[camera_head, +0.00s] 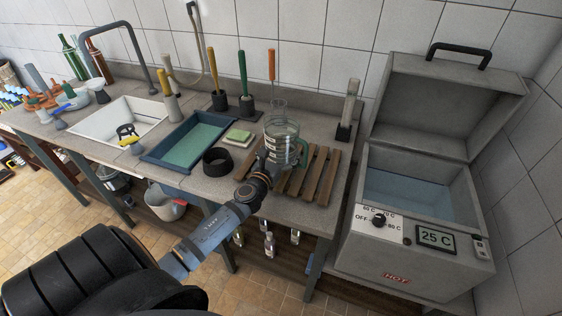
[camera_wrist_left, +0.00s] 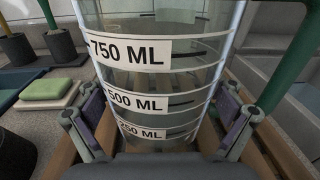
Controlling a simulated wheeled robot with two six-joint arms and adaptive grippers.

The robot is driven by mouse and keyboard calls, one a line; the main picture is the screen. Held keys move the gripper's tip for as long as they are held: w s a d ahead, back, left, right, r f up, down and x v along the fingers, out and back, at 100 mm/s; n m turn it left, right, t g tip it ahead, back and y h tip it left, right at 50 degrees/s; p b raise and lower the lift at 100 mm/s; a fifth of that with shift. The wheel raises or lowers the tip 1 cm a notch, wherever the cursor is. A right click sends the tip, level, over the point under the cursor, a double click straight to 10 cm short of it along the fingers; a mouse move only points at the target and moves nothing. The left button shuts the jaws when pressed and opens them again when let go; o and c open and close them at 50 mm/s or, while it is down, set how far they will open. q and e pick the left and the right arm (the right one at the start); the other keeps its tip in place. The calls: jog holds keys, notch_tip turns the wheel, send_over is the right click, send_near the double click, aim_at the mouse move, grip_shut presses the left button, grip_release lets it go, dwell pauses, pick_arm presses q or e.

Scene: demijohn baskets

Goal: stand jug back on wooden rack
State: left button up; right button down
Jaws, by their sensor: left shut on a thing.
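The jug (camera_head: 281,143) is clear with a green handle and stands upright at the left part of the wooden rack (camera_head: 325,178). My left gripper (camera_head: 268,162) is shut on the jug from the front. In the left wrist view the jug (camera_wrist_left: 163,75) shows bands marked 750, 500 and 250 ML, with the gripper fingers (camera_wrist_left: 160,125) on both sides of its lower part. The rack slats (camera_wrist_left: 65,150) show beside and below it. I cannot tell whether the jug's base touches the slats. My right gripper is not in view.
A black ring (camera_head: 216,162) and a green-and-white sponge (camera_head: 238,137) lie left of the rack. A blue tray (camera_head: 160,157) and a white sink (camera_head: 95,120) are further left. An open heated bath (camera_head: 415,225) reading 25 C stands right. Brushes stand behind.

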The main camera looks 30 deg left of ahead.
pick_arm(q)
jog(key=f+b, duration=0.2)
jog(key=f, duration=0.2)
jog(key=shift+w+a+b, duration=0.25)
jog(key=shift+b, duration=0.15)
jog(key=shift+r, duration=0.1)
jog(key=o, duration=1.5)
